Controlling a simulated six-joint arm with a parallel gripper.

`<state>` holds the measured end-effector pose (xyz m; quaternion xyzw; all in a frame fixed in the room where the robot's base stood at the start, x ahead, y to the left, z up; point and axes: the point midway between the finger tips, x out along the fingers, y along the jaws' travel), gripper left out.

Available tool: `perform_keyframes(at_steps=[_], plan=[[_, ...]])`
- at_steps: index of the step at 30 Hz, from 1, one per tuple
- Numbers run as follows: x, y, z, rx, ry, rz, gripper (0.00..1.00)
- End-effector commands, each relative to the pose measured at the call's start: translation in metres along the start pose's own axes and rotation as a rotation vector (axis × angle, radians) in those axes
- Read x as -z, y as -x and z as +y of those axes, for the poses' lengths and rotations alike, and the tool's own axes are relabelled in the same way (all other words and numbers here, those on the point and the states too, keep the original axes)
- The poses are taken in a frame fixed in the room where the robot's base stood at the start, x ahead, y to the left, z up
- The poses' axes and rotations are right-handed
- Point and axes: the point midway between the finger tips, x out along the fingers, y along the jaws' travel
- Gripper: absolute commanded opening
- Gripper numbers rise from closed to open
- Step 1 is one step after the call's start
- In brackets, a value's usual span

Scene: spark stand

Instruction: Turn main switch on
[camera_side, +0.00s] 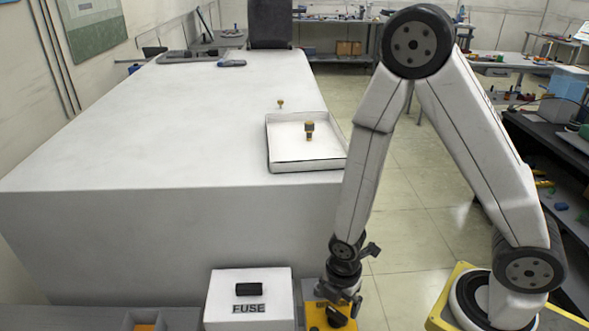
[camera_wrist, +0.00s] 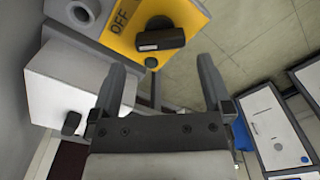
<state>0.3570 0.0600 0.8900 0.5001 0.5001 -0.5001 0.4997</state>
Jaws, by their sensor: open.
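The main switch is a black bar-shaped knob (camera_wrist: 160,39) on a yellow plate (camera_wrist: 190,14). In the wrist view the word OFF is printed on the plate, up and left of the knob. In the side view the knob (camera_side: 336,316) and plate are partly hidden under my arm's end. My gripper (camera_wrist: 162,64) is open and empty. In the wrist view its two fingers lie below the knob in the picture, apart from it, with the knob between their lines. In the side view my gripper (camera_side: 343,289) is just above the yellow plate.
A white box labelled FUSE (camera_side: 222,303) with a black block (camera_side: 262,288) on top stands left of the switch. A white tray (camera_side: 284,128) holding a brass-coloured part (camera_side: 309,130) sits on the large white table (camera_side: 150,120). A small brass piece (camera_side: 280,104) stands behind the tray.

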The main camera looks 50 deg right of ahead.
Motion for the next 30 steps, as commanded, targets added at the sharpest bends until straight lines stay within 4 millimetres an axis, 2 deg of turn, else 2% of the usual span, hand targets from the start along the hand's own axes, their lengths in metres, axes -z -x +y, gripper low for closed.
perform_keyframes(at_steps=[15, 30], plan=[[0.000, -0.039, 0.000, 0.001, 0.000, 0.000, 1.00], [0.000, -0.046, 0.000, 0.000, 0.000, 0.001, 1.00]])
